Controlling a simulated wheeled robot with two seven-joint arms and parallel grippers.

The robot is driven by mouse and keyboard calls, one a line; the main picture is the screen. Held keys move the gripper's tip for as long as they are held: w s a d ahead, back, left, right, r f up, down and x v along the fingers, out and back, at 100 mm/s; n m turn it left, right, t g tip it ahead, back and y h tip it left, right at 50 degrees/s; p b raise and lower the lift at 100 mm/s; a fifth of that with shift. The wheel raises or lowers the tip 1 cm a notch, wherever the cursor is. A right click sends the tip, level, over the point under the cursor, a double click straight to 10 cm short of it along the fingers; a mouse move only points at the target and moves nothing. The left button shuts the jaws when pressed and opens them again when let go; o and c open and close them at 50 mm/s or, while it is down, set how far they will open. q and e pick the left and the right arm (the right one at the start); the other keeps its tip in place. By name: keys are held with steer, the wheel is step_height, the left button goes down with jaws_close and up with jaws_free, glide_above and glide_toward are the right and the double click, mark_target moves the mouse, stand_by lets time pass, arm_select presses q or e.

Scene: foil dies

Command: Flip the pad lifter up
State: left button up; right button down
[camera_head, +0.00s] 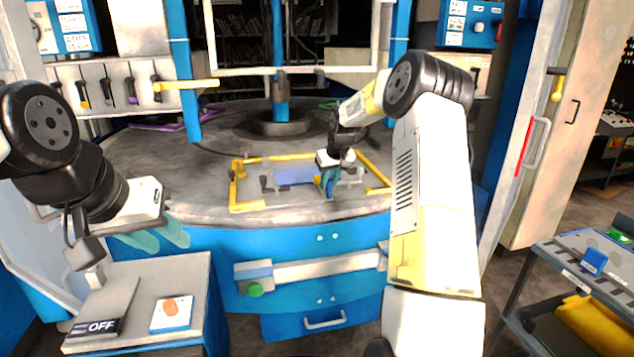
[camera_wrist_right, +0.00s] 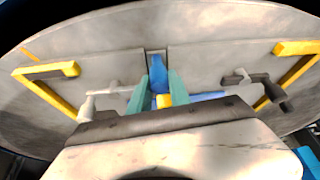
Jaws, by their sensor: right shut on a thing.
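My right gripper (camera_head: 328,187) reaches over the round grey table, inside a yellow corner frame. In the right wrist view its teal fingers (camera_wrist_right: 163,88) are shut on a narrow blue piece (camera_wrist_right: 157,66), which looks like the pad lifter. The blue piece sticks out beyond the fingertips, with a bit of yellow between the fingers. A flat blue-violet plate (camera_head: 295,176) lies just left of the gripper in the head view. The gripper hides part of the lifter and its mount. My left gripper (camera_head: 155,238) hangs open and empty at the table's front left edge.
Yellow frame bars (camera_head: 248,207) border the work spot, with small grey clamps (camera_wrist_right: 240,78) on both sides. A cart (camera_head: 575,262) stands right. The table's left side (camera_head: 150,165) is mostly clear.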

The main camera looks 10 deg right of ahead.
steer(key=shift+s+t, duration=0.7)
steer(key=shift+t, duration=0.4)
steer(key=c, duration=1.2)
jaws_free()
steer(key=v, duration=0.7)
steer(key=shift+s+r, duration=0.25)
steer(key=shift+r, duration=0.05)
steer(key=shift+d, duration=0.1)
